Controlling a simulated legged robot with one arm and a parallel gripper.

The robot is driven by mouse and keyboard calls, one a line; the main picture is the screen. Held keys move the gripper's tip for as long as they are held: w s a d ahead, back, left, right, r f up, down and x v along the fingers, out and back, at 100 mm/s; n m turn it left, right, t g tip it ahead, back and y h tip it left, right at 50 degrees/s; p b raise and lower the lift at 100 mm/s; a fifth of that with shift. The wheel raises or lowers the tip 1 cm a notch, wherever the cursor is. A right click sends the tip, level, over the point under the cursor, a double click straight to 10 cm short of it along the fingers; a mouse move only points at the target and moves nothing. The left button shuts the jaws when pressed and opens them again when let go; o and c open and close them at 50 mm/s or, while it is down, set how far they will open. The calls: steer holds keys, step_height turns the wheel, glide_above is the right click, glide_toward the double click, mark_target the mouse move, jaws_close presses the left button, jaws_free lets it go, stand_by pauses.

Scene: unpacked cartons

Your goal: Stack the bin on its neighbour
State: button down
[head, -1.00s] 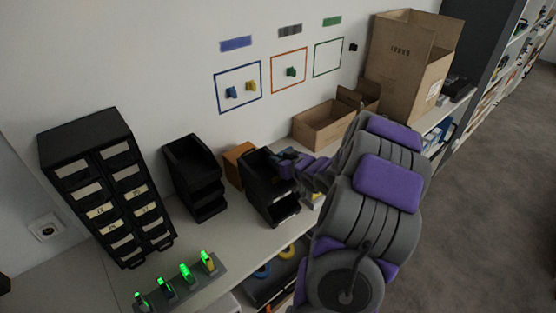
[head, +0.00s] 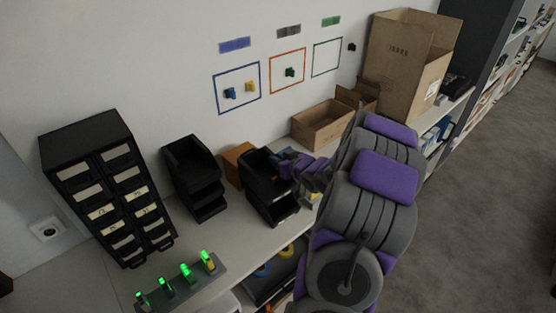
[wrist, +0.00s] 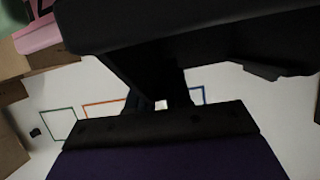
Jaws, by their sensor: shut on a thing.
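A black bin (head: 268,196) stands on the shelf top in the middle of the head view, right under my gripper (head: 287,165). My gripper is shut on this bin at its upper right side. In the wrist view the dark bin (wrist: 190,35) fills the upper part, close above the gripper. A neighbouring stack of black bins (head: 194,178) stands to the left, with several open fronts one above the other. I cannot tell whether the held bin touches the shelf.
An orange-brown box (head: 238,163) sits between the two black bins, at the back. A black drawer cabinet (head: 108,185) stands far left. A strip with green lights (head: 180,283) lies in front. Open cartons (head: 322,124) and a tall carton (head: 405,55) stand right.

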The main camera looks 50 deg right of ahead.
steer(key=shift+f, duration=0.65)
steer(key=c, duration=1)
jaws_free()
steer(key=shift+o, duration=0.2)
steer(key=p+v, duration=0.3)
steer(key=v, duration=1.4)
steer(key=shift+p, duration=0.3)
